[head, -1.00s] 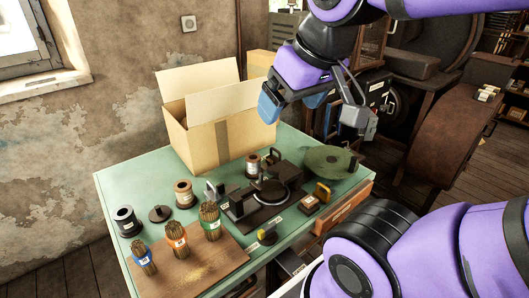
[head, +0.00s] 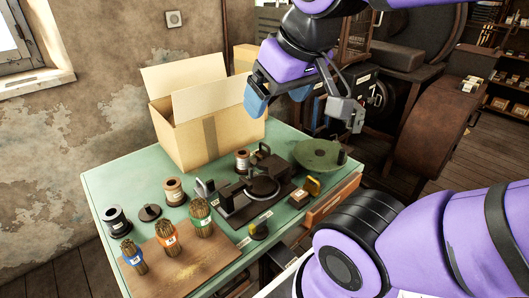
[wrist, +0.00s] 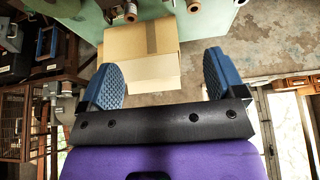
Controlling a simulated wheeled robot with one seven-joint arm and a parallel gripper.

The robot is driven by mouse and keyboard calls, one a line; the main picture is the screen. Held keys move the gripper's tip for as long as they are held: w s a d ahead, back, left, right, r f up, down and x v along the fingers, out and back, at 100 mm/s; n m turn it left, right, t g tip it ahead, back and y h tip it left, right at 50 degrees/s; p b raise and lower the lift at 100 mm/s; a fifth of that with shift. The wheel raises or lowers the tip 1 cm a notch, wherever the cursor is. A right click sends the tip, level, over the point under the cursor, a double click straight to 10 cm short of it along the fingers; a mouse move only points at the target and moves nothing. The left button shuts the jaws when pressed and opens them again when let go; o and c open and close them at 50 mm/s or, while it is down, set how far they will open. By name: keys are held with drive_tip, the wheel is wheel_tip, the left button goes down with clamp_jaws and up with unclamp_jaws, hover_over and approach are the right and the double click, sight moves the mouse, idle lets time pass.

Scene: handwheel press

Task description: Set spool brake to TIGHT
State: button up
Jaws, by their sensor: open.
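My gripper (head: 279,98) is open and empty, high above the back of the table and to the right of the cardboard box. Its two blue pads also show well apart in the wrist view (wrist: 163,78), with nothing between them.
An open cardboard box (head: 190,138) stands at the table's back left. Several bundles of bristles stand on a wooden board (head: 190,266) at the front. Spools (head: 116,220), a green disc (head: 318,154) and a small block (head: 300,198) crowd the green tabletop (head: 110,185).

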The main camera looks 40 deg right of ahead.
drive_tip(key=shift+c, duration=0.3)
drive_tip(key=shift+w, duration=0.1)
drive_tip(key=c, duration=0.4)
drive_tip(key=shift+w+d+r, duration=0.1)
drive_tip(key=shift+w, duration=0.2)
drive_tip(key=c, duration=0.3)
drive_tip(key=shift+g, duration=0.6)
drive_tip(key=w+d, duration=0.1)
drive_tip(key=w, duration=0.2)
drive_tip(key=w+d, duration=0.1)
drive_tip(key=w, duration=0.3)
drive_tip(key=w+d, duration=0.1)
drive_tip(key=w, duration=0.2)
drive_tip(key=shift+w+d+f, duration=0.3)
drive_tip(key=shift+d+f, duration=0.05)
drive_tip(key=shift+c, duration=1)
drive_tip(key=g+h, duration=0.2)
drive_tip(key=g, duration=0.2)
hover_over(263, 144)
drive_tip(key=a, duration=0.2)
wheel_tip(263, 144, down, 27)
drive_tip(key=f, duration=0.3)
drive_tip(key=d+f, duration=0.1)
drive_tip(key=f, duration=0.2)
drive_tip(key=d+f, duration=0.1)
drive_tip(key=f, duration=0.3)
